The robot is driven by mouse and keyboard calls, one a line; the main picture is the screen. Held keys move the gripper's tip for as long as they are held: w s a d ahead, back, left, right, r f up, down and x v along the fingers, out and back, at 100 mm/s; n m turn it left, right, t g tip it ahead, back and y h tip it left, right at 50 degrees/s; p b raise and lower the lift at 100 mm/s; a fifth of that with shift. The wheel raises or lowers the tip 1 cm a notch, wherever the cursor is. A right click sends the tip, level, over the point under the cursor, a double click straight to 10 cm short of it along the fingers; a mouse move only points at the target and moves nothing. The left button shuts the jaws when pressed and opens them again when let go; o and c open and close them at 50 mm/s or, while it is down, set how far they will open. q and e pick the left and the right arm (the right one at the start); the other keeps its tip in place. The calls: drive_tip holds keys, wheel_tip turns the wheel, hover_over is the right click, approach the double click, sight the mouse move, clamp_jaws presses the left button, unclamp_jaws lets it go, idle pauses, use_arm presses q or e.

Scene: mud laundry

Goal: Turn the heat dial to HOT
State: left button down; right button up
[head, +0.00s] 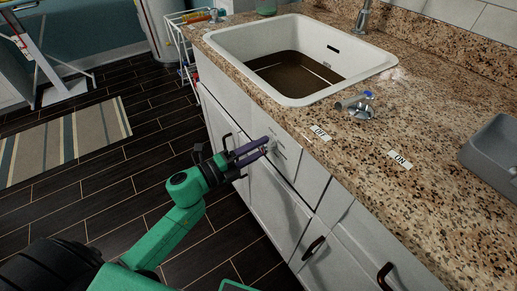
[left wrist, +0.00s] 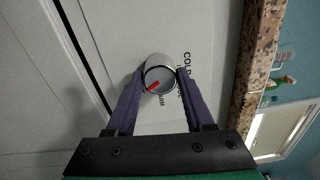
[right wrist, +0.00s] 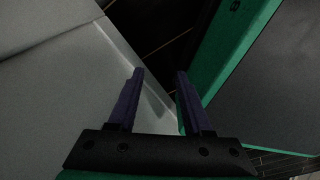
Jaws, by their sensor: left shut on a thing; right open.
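The heat dial (left wrist: 160,76) is a round silver knob with a red pointer mark on a pale cabinet front. It also shows small in the head view (head: 272,142), below the counter edge by the sink. My left gripper (head: 266,145) is shut on the dial, with one purple finger on each side of it in the left wrist view (left wrist: 160,80). The red mark points down and left there. COLD and part of WARM are printed beside the dial; I see no HOT label. My right gripper (right wrist: 160,73) is open and empty, near pale panels.
The granite counter (head: 330,150) juts above the dial. It holds a white sink (head: 220,45) with brown water, a tap handle (head: 362,105), OFF and ON labels and a grey bin (head: 492,155). Dark cabinet handles (head: 313,248) stick out.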

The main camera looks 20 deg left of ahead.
use_arm(q)
drive_tip(key=shift+c, duration=1.4)
unclamp_jaws()
drive_tip(key=v, duration=1.4)
drive_tip(key=shift+s+a+b, duration=0.2)
drive_tip(key=shift+s+b, duration=0.05)
drive_tip(key=shift+b, duration=0.05)
